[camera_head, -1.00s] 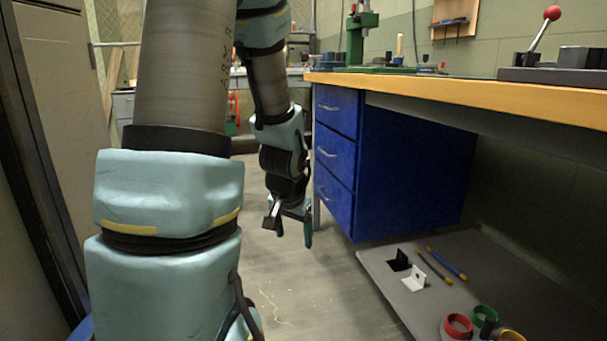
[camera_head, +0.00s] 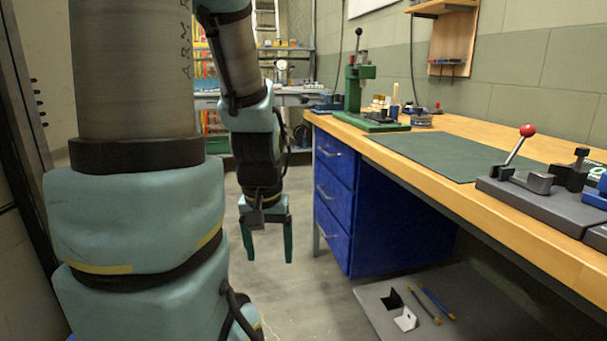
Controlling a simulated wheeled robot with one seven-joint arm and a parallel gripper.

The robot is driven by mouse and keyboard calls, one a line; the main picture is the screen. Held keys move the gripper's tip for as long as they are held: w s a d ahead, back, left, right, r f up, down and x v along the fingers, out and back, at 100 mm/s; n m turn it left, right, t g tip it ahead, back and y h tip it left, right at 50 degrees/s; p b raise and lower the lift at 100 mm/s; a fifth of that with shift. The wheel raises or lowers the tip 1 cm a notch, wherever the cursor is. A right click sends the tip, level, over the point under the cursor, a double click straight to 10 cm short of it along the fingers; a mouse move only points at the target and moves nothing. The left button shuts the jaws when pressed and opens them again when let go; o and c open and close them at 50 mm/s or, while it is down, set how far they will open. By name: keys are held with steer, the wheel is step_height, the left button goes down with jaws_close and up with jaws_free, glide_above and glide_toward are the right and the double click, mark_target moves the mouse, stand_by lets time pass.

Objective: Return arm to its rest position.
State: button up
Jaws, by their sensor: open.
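My gripper (camera_head: 268,258) hangs at the end of my arm, left of the blue drawer unit. Its two green fingers point down and stand apart, with nothing between them. It is over the open floor and clear of the workbench. My arm comes down from the top of the picture, and its large links fill the left side.
A wooden workbench (camera_head: 457,143) with a green mat (camera_head: 450,157) runs along the right. Its blue drawers (camera_head: 336,190) stand close right of my gripper. A low grey board (camera_head: 375,297) holds black and white brackets and two rods. Grey floor (camera_head: 285,295) lies open below.

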step_height(320, 180, up, 21)
steer(key=p, duration=1.9)
steer(key=shift+r, duration=0.15)
